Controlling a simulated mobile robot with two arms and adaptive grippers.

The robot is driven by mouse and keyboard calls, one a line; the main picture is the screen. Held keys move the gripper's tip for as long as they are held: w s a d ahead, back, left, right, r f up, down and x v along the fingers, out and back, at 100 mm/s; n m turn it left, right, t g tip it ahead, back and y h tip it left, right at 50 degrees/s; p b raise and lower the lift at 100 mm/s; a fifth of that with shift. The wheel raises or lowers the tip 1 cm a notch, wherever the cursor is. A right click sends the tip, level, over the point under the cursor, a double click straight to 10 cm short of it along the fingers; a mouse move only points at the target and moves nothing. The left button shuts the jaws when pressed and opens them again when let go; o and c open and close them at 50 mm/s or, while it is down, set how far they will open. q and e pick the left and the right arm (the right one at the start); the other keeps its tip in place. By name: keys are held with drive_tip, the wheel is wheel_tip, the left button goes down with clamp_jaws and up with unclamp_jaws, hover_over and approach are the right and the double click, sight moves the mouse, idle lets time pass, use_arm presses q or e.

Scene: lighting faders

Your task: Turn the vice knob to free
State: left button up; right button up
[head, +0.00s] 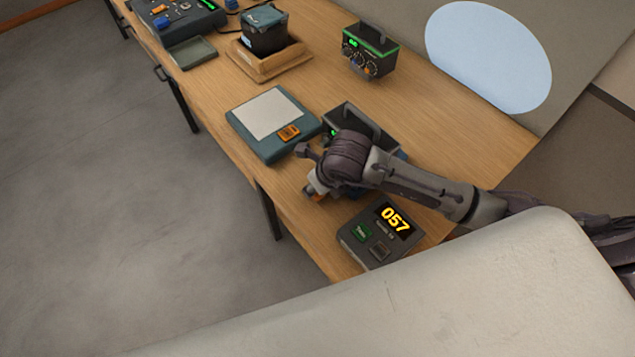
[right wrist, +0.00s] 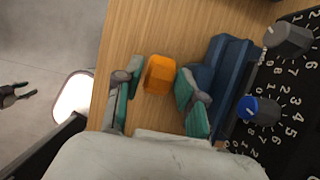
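The orange vice knob (right wrist: 160,75) lies between the two fingers of my right gripper (right wrist: 160,77) in the right wrist view. The fingers straddle it with narrow gaps; contact is hard to tell. The blue vice body (right wrist: 232,65) is just right of the right finger. In the head view my right arm hides most of the vice, and a bit of orange (head: 318,196) shows under the wrist. My left gripper (right wrist: 22,92) shows small at the left edge of the wrist view, over the floor, fingers apart and empty. It is not in the head view.
A black panel with numbered dials (right wrist: 285,115) stands beside the vice. A box reading 057 (head: 378,234) is near the table's front edge. A blue-grey device with a pale top (head: 272,112) sits behind.

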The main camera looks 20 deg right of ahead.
clamp_jaws()
drive_tip(key=shift+w+r, duration=0.1)
